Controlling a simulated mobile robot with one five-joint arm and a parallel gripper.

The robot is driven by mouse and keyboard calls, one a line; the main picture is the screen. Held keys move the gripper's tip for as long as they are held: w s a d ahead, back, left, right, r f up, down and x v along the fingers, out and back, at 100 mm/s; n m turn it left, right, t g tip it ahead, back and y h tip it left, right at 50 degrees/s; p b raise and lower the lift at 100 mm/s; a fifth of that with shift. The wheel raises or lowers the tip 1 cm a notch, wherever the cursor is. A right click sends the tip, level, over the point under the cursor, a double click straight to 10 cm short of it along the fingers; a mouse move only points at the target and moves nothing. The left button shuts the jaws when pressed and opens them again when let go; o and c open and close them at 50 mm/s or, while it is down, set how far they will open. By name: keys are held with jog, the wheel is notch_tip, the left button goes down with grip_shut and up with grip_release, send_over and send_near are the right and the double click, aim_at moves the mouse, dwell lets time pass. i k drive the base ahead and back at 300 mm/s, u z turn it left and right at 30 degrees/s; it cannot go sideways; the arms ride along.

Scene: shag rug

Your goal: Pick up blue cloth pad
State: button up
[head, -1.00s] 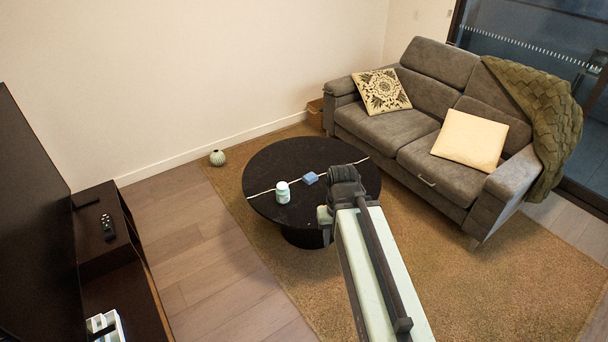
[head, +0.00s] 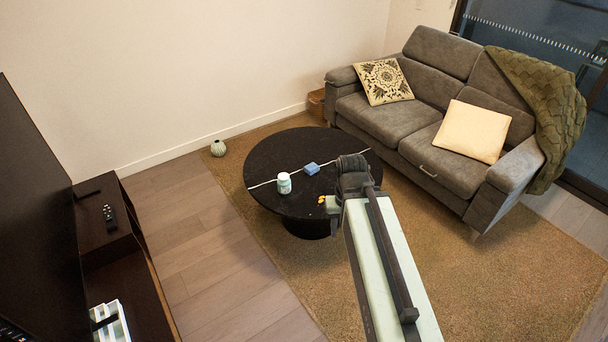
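The blue cloth pad (head: 312,169) is a small light-blue block shape lying on the round black table (head: 268,160), close to the white line across its top. My arm reaches up from the bottom of the picture, over the table's right edge. My gripper (head: 352,168) is at the dark far end of the arm, to the right of the pad in the picture, with a gap between them. The fingers are not clear, so I cannot tell whether they are open or shut. Nothing covers the pad.
A white jar with a green label (head: 284,183) stands left of the pad. Small orange-yellow pieces (head: 321,200) lie near the table's front right. A grey sofa (head: 383,119) stands behind right, a dark cabinet (head: 100,222) at left. A ribbed vase (head: 218,148) sits by the rug.

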aim_at(313, 168)
jog(key=u, duration=0.75)
jog(key=i, duration=1.4)
jog(key=u, duration=0.4)
jog(key=i, duration=1.7)
jog(key=z, duration=0.9)
jog(key=i, duration=0.7)
jog(key=u, duration=0.15)
